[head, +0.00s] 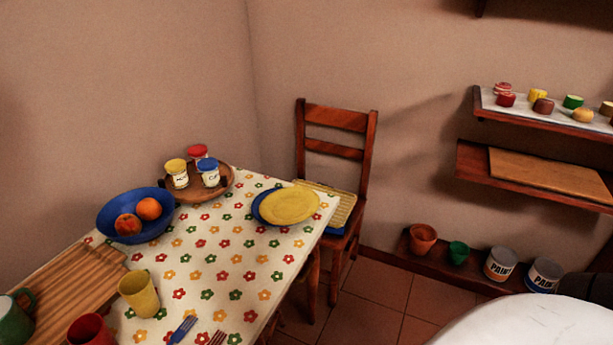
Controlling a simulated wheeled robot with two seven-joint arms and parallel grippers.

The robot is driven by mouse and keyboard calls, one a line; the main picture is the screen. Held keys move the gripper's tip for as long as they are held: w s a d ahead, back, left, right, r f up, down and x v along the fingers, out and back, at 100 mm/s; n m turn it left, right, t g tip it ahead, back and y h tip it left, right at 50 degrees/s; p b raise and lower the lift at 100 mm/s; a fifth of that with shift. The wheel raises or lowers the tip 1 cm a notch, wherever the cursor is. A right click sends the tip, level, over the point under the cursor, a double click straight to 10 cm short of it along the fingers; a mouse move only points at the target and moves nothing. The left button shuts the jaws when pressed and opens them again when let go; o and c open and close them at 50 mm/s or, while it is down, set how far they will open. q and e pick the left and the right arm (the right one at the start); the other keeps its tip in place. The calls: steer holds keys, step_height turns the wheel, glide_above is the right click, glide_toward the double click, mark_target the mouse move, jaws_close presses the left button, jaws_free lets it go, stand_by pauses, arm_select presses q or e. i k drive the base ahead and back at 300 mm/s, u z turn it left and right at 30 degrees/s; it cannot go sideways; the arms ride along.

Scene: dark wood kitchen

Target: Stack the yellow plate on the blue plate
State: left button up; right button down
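The yellow plate (290,205) lies near the far right corner of the table, on top of the blue plate (257,211). Only the blue plate's left rim and a little of its edge show; the yellow plate hides the rest and sits shifted to the right of it. I cannot tell whether the yellow plate is fully level. Neither of my grippers is in the head view.
The flowered tablecloth (215,250) is clear around the plates. A blue bowl with fruit (108,222), a wooden tray with jars (222,186), a yellow cup (139,293) and a cutting board (70,280) occupy the left. A wooden chair (367,150) stands behind the plates.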

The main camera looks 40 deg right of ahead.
mark_target(289, 206)
steer(key=k, duration=0.45)
steer(key=z, duration=2.25)
steer(key=i, duration=1.5)
steer(key=u, duration=2.35)
